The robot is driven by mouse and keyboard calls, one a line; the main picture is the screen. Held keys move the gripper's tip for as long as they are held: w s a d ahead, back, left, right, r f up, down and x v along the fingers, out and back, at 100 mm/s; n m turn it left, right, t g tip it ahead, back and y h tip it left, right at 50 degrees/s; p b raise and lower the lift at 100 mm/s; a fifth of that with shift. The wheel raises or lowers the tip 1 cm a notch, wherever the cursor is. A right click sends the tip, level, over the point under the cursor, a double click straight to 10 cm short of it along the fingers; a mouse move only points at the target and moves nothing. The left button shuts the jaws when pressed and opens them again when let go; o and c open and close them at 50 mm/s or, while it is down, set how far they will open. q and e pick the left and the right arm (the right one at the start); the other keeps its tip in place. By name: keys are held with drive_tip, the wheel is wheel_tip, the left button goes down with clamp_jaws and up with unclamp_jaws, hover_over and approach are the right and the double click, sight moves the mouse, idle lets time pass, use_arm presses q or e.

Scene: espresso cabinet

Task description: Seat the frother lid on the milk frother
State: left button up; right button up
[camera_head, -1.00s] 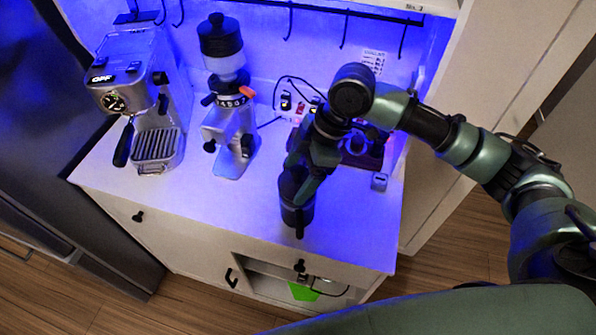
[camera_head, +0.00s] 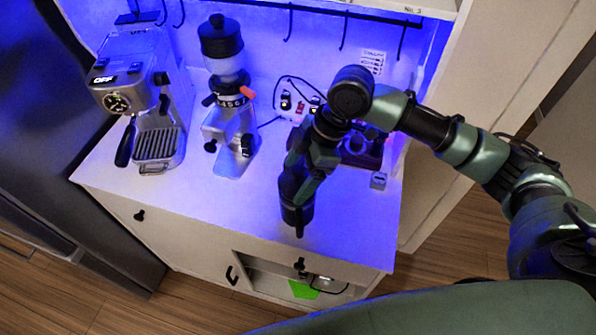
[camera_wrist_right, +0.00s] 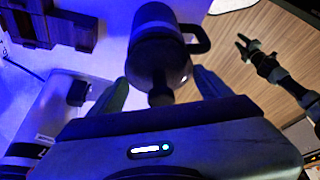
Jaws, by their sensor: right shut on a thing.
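The milk frother (camera_head: 297,214) is a dark cylinder with a handle near the front edge of the white counter. In the right wrist view the frother (camera_wrist_right: 157,14) shows its side handle. The dark frother lid (camera_wrist_right: 160,58) with its knob lies over the frother's top; whether it is fully seated cannot be told. My right gripper (camera_wrist_right: 160,90) is shut on the lid, its fingers either side of the knob. In the head view the right gripper (camera_head: 296,180) is above the frother and hides its top. My left gripper (camera_wrist_right: 246,44) shows in the wrist view, open and empty over the floor.
An espresso machine (camera_head: 150,105) and a coffee grinder (camera_head: 228,110) stand to the left on the counter (camera_head: 215,193). A dark wooden stand (camera_head: 362,152) and a small grey box (camera_head: 378,180) are behind my right arm. The front right counter is clear.

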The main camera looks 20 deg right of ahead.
drive_tip(key=shift+f, duration=0.9)
drive_tip(key=o, duration=1.3)
drive_tip(key=shift+o, duration=0.2)
drive_tip(key=shift+r+b, duration=0.15)
drive_tip(key=shift+b, duration=0.15)
drive_tip(key=b+v, duration=0.2)
drive_tip(key=v, duration=0.5)
drive_tip(key=shift+d+r, duration=0.2)
